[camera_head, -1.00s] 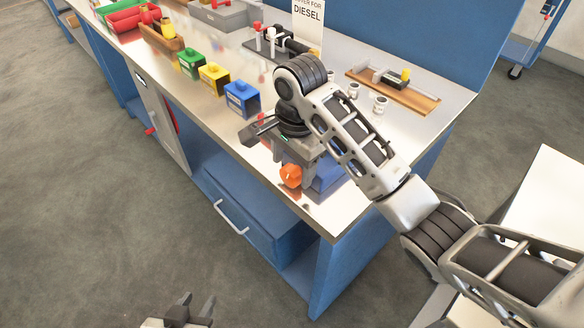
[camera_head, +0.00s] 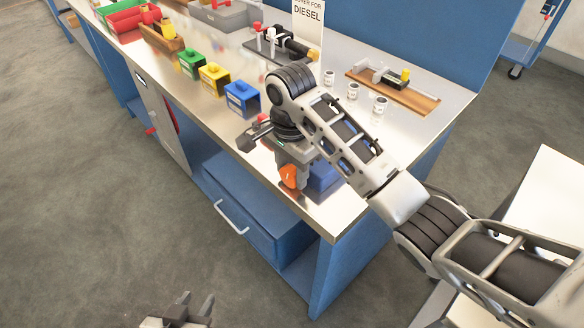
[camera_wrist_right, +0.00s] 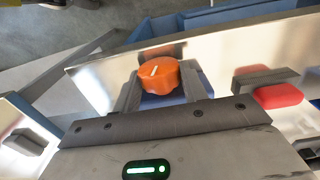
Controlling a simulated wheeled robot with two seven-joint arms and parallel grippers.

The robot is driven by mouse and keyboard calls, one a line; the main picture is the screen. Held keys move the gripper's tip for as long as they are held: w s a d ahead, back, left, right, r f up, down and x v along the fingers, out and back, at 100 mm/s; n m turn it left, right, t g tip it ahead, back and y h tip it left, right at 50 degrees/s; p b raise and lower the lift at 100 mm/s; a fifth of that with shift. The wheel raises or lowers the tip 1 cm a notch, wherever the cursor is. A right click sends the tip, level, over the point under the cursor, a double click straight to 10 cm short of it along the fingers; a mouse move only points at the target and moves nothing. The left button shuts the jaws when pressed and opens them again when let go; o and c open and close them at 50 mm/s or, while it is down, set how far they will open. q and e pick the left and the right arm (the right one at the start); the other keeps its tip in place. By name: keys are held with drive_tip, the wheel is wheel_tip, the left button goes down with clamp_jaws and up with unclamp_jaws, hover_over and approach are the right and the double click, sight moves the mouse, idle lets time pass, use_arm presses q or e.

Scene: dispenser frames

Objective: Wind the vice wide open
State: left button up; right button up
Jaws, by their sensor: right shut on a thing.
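The vice sits at the bench's near corner, mostly hidden by my right arm; a blue part of it (camera_head: 323,176) shows beside my wrist. Its orange knob (camera_head: 290,178) faces the bench's front edge; in the right wrist view the knob (camera_wrist_right: 157,78) has a white mark on its face. My right gripper (camera_wrist_right: 160,90) has one finger on each side of the knob and is shut on it. How far apart the vice jaws are cannot be seen. My left gripper (camera_head: 196,302) is low over the floor, fingers apart and empty.
A dark grey piece (camera_head: 249,138) lies left of my right wrist. Blue (camera_head: 242,98), yellow (camera_head: 213,78) and green (camera_head: 190,64) boxes line the bench's front edge. Small white cups (camera_head: 353,90) and a wooden board (camera_head: 400,92) stand behind my arm.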

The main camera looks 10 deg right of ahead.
drive_tip(key=shift+w+g+h, duration=0.25)
drive_tip(key=shift+g+h, duration=0.25)
drive_tip(key=shift+g, duration=0.1)
drive_tip(key=shift+a+g+h, duration=0.25)
drive_tip(key=shift+g+h, duration=0.55)
drive_tip(key=shift+g, duration=0.4)
drive_tip(key=o, duration=1)
drive_tip(key=shift+c, duration=0.2)
drive_tip(key=shift+f+t, duration=0.15)
drive_tip(key=shift+t, duration=0.15)
